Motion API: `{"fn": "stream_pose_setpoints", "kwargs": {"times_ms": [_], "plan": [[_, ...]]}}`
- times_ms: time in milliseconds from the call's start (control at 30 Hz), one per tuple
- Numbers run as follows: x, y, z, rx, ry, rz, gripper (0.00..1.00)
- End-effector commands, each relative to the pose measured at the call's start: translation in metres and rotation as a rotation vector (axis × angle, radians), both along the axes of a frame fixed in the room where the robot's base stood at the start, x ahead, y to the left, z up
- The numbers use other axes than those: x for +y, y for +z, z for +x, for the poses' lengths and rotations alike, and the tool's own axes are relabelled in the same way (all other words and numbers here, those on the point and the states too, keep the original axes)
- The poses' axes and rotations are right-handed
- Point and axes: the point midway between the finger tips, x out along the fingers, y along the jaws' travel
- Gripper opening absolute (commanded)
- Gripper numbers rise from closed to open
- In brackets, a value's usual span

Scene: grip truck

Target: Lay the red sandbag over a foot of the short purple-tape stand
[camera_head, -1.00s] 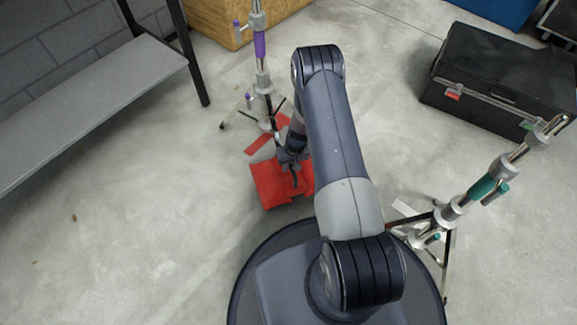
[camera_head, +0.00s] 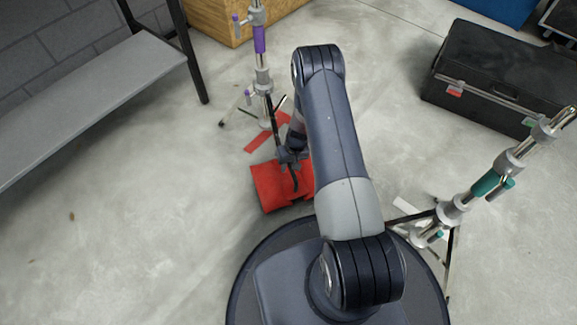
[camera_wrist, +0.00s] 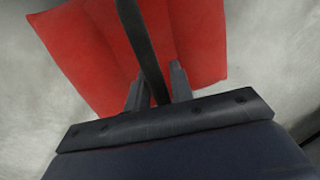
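The red sandbag (camera_head: 268,188) hangs or lies just in front of my base in the head view; whether it touches the floor is unclear. It fills much of the wrist view (camera_wrist: 95,50), with a dark strap (camera_wrist: 143,40) across it. My gripper (camera_wrist: 158,90) has its fingers close together on either side of the strap, seemingly shut on it; it is partly seen in the head view (camera_head: 291,160). The purple-tape stand (camera_head: 260,40) stands upright beyond the bag. Its splayed feet (camera_head: 233,110) are partly hidden by my arm.
Flat red strips (camera_head: 258,142) lie on the floor between the bag and the stand. A teal-tape stand (camera_head: 487,186) is close at right. A black case (camera_head: 500,75) stands behind it. A grey bench (camera_head: 100,100) is at left, a wooden crate (camera_head: 208,18) behind. The left floor is clear.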

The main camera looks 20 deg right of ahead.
Motion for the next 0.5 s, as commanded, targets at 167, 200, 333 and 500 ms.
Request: {"fn": "stream_pose_setpoints", "kwargs": {"times_ms": [167,200,333,500], "plan": [[0.0004,-0.0004,-0.0007,0.002,0.0,0.0,0.36],[0.0005,-0.0006,-0.0009,0.002,0.0,0.0,0.39],[0.0004,-0.0011,-0.0014,0.003,0.001,0.001,0.4],[-0.0001,0.0002,-0.0035,0.007,0.0,0.001,0.4]]}}
